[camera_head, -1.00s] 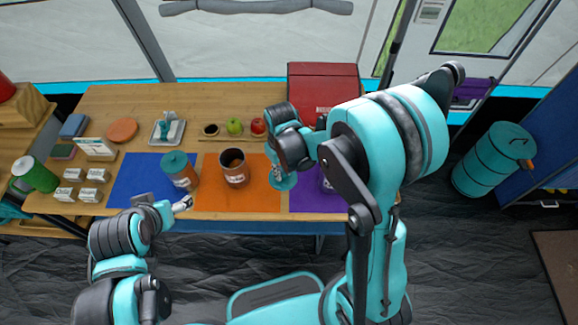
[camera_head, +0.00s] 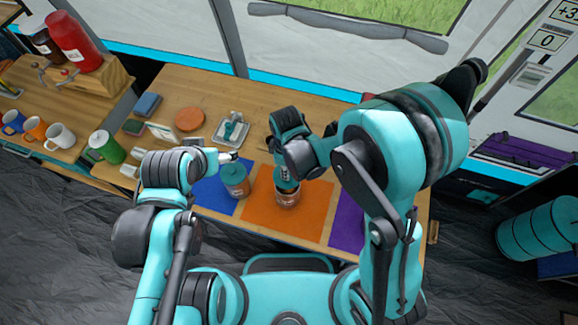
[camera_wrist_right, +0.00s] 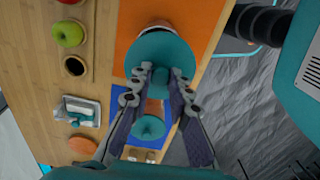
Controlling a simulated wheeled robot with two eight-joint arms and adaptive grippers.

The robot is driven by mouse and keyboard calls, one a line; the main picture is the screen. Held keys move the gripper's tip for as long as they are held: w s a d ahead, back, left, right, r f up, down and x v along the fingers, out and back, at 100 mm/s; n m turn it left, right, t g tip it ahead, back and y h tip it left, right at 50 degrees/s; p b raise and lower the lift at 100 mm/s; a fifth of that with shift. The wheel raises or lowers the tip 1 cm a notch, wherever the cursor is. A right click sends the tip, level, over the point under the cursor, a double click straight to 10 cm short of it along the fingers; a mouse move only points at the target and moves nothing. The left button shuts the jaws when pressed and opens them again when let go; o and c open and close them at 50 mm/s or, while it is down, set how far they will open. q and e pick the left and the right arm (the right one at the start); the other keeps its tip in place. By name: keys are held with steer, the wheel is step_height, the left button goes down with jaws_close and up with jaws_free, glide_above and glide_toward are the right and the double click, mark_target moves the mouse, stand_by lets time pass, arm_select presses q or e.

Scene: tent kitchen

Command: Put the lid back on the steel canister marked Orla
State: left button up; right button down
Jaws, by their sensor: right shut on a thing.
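My right gripper (camera_head: 288,183) is shut on the knob of a teal lid (camera_wrist_right: 165,58) and holds it over the open steel canister (camera_head: 287,201) on the orange mat (camera_head: 262,215). The lid covers most of that canister's mouth in the right wrist view; whether it touches the rim I cannot tell. A second canister (camera_head: 236,183), with a teal lid on, stands on the blue mat (camera_head: 213,196); its lid also shows in the right wrist view (camera_wrist_right: 149,128). The labels are too small to read. My left gripper (camera_head: 230,156) is near this second canister, its jaws unclear.
The purple mat (camera_head: 345,217) is mostly hidden by my right arm. Behind the mats are a tray (camera_head: 231,130), an orange-brown disc (camera_head: 190,118) and a green apple (camera_wrist_right: 68,34). A green can (camera_head: 106,147) and mugs (camera_head: 59,137) stand at the left.

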steer(key=shift+w+f, duration=0.1)
steer(key=shift+f, duration=0.45)
step_height(320, 180, down, 3)
steer(key=b, duration=0.3)
steer(key=shift+f, duration=0.2)
steer(key=shift+f+b, duration=0.65)
steer(key=shift+b, duration=0.3)
stand_by(0.4)
steer(key=shift+f+b, duration=0.15)
steer(key=shift+b, duration=0.35)
stand_by(0.7)
stand_by(0.3)
steer(key=c, duration=0.9)
jaws_free()
steer(key=shift+o, duration=0.2)
